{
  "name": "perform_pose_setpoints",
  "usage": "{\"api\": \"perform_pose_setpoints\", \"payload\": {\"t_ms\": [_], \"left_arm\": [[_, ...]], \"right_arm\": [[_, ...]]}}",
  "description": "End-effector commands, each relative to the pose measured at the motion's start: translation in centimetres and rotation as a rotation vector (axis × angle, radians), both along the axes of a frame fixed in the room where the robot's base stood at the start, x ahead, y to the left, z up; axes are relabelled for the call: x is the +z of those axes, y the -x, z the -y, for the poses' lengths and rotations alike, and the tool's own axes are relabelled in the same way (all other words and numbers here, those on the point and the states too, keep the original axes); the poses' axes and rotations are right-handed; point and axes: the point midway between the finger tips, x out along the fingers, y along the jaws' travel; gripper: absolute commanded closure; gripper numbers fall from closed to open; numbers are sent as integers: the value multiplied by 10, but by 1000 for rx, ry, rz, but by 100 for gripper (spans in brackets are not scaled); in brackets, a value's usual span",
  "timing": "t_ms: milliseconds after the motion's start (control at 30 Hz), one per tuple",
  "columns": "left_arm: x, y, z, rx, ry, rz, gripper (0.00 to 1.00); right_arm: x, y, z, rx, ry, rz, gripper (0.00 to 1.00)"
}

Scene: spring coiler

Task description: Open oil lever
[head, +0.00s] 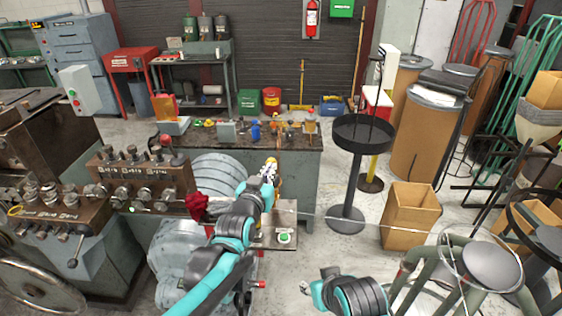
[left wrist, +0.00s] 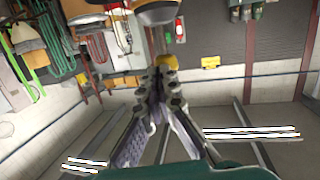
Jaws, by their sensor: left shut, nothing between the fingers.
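My left gripper (head: 270,166) is at the centre of the head view, above the far end of the grey machine beside the workbench. Its fingers are closed together with nothing between them, as the left wrist view (left wrist: 166,74) shows. An amber part (head: 278,186), perhaps the oiler, shows just right of the gripper, mostly hidden behind it. In the left wrist view a yellow part (left wrist: 166,64) lies just beyond the fingertips, and a dark and brass-coloured rounded part (left wrist: 158,12) is above. I cannot make out the oil lever or its position. My right gripper (head: 308,288) is low in the head view, its fingers unclear.
A cluttered workbench (head: 300,160) stands behind. A black round stand (head: 362,134) and cardboard box (head: 410,212) are to the right. A thin wire crosses right of the machine.

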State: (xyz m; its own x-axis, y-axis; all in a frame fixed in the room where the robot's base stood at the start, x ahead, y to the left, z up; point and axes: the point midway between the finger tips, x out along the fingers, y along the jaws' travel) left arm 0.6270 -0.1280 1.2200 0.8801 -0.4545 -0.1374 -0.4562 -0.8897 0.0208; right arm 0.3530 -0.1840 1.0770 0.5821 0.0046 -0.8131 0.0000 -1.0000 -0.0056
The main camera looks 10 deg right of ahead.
Motion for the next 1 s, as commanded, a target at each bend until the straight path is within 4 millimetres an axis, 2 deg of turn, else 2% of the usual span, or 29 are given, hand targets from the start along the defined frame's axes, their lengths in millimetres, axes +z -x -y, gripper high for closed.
{"api": "perform_pose_setpoints", "payload": {"t_ms": [33,433,600,1000], "left_arm": [[6,-2,-1,2,-7,-24,100],[16,-24,5,6,-84,-288,100],[14,-30,7,6,-98,-342,100],[14,-38,10,5,-99,-343,100]], "right_arm": [[9,0,0,0,0,0,60],[58,0,0,0,0,0,60],[63,0,0,0,0,0,60],[63,0,0,0,0,0,60]]}}
